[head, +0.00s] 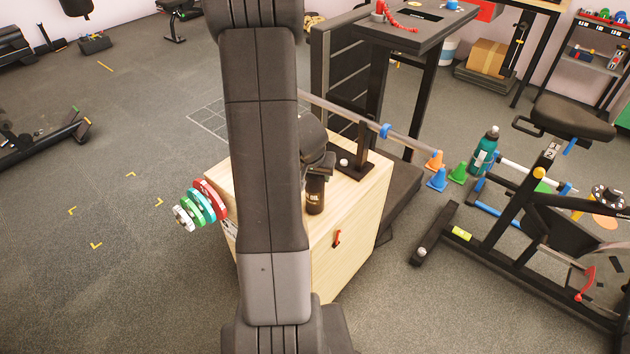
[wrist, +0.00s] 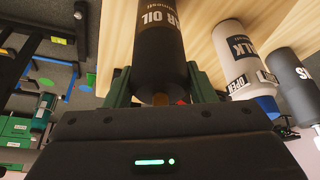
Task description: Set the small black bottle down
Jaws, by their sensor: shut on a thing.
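The small black bottle (head: 315,196) is upright over the wooden box top (head: 345,187) in the head view, near its right-hand edge. In the wrist view the same black bottle (wrist: 160,45) fills the top middle, with white "OIL" lettering on its side. My gripper (wrist: 162,92) is shut on its upper end, one dark green finger on each side. My gripper also shows in the head view (head: 318,166), partly behind my arm. I cannot tell whether the bottle's base touches the wood.
A white bottle (wrist: 238,55) and a dark grey bottle (wrist: 296,75) are right of the black bottle in the wrist view. A black stand (head: 362,155) and a bar (head: 350,112) are close behind. Coloured weight plates (head: 208,202) stick out left of the box. My arm hides much of the top.

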